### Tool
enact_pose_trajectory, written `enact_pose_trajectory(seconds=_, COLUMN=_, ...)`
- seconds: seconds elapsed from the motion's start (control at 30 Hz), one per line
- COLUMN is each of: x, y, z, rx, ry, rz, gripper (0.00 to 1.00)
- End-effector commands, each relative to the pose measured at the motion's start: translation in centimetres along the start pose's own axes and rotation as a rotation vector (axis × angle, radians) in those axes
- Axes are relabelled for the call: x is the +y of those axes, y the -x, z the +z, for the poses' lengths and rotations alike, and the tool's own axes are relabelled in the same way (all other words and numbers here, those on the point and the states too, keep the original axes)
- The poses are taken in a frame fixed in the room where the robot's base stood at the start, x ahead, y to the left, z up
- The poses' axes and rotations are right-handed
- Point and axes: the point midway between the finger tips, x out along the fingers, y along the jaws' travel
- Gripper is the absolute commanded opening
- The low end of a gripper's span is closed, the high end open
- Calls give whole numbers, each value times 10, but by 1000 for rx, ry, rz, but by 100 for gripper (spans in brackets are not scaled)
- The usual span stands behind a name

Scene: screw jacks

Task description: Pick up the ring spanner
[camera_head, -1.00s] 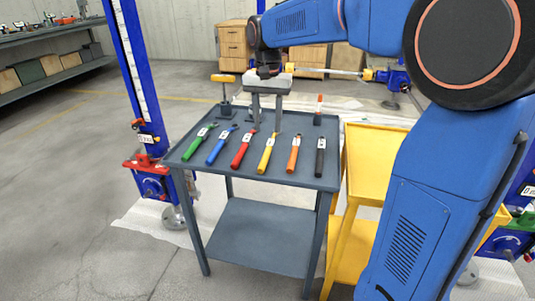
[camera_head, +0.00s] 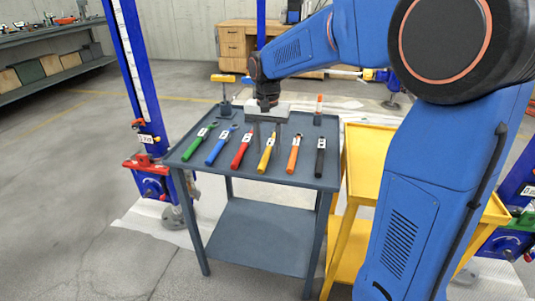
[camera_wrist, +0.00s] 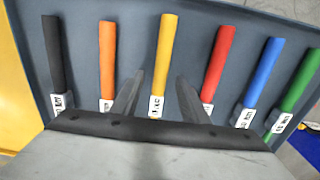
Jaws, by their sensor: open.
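Several tools with coloured handles lie in a row on the grey table top (camera_head: 220,170): green (camera_head: 196,145), blue (camera_head: 217,149), red (camera_head: 241,152), yellow (camera_head: 266,156), orange (camera_head: 294,155) and black (camera_head: 320,158). Their labels are too small to read, and I cannot tell which is the ring spanner. My gripper (camera_wrist: 159,76) is open and empty, low over the table behind the row. In the wrist view its fingers show on either side of the yellow handle (camera_wrist: 165,45); whether they are level with it is unclear. The tool heads are largely hidden there.
A yellow cart (camera_head: 375,155) stands right beside the table. A clamp-like stand (camera_head: 225,100) and an orange-topped upright piece (camera_head: 318,110) stand at the table's back. A blue jack column (camera_head: 140,80) is at left. The table's front strip is clear.

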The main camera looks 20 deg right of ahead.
Motion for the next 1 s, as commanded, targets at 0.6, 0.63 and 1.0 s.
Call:
enact_pose_trajectory(seconds=0.6, x=0, y=3, z=0, rx=1, ry=0, rz=-1, gripper=0)
enact_pose_trajectory(seconds=0.63, x=0, y=4, z=0, rx=1, ry=0, rz=-1, gripper=0)
enact_pose_trajectory(seconds=1.0, x=0, y=63, z=-1, rx=3, ry=0, rz=-3, gripper=0)
